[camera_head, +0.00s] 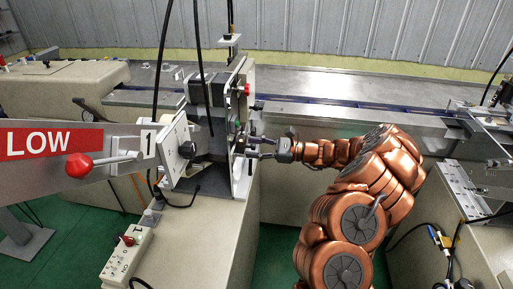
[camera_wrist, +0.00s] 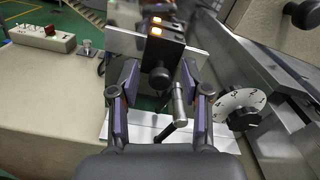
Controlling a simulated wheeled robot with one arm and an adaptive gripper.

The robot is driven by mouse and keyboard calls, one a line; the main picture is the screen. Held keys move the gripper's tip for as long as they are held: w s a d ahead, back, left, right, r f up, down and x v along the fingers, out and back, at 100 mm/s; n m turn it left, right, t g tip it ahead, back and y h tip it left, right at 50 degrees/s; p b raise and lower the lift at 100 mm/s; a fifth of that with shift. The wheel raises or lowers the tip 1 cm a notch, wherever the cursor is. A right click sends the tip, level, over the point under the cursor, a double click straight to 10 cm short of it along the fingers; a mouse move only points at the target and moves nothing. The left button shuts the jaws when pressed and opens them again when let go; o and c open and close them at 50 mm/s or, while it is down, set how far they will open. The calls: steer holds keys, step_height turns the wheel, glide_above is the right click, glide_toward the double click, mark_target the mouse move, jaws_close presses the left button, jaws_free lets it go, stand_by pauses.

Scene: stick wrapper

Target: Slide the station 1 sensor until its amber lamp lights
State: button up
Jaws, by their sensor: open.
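In the wrist view, a dark sensor block (camera_wrist: 148,47) has two bright orange-amber spots on its upper face. A round black knob (camera_wrist: 160,77) projects from it. My gripper (camera_wrist: 157,72) is open, with one finger on each side of the knob; I cannot tell whether either touches it. A metal clamp lever (camera_wrist: 178,104) stands just below and right of the knob, between the fingers. In the head view, my gripper (camera_head: 250,148) reaches the right side of the station 1 machine (camera_head: 208,120) from the right. The sensor is too small to make out there.
A numbered white dial (camera_wrist: 237,108) sits right of my gripper. A plate marked 1 (camera_head: 148,144), a LOW sign (camera_head: 40,142) and a red ball handle (camera_head: 79,165) are at left. A button box (camera_head: 127,255) lies on the cabinet. A conveyor bench (camera_head: 330,88) runs behind.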

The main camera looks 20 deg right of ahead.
steer(key=v, duration=1.2)
